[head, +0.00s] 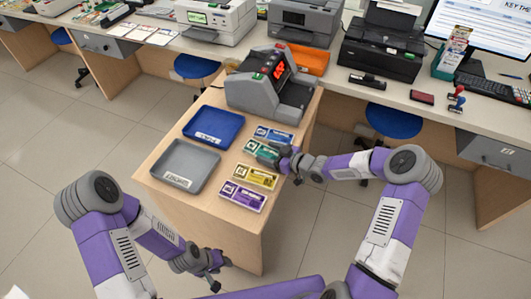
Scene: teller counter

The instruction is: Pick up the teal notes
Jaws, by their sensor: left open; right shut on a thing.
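The teal notes (259,150) are a flat banded bundle on the wooden counter, in a column of note bundles. Blue notes (273,135) lie just behind them, yellow notes (255,177) in front, and purple notes (242,196) nearest. My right gripper (279,154) is at the right end of the teal notes and is shut on them; its fingers partly hide that end. I cannot tell whether the bundle is lifted off the counter. My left gripper (214,284) is open and empty, low in front of the counter.
A blue tray (188,137) and a grey tray (158,181) lie left of the notes. A grey counting machine (247,93) with a red display stands behind. Printers and a monitor line the back desk. Open floor lies to both sides.

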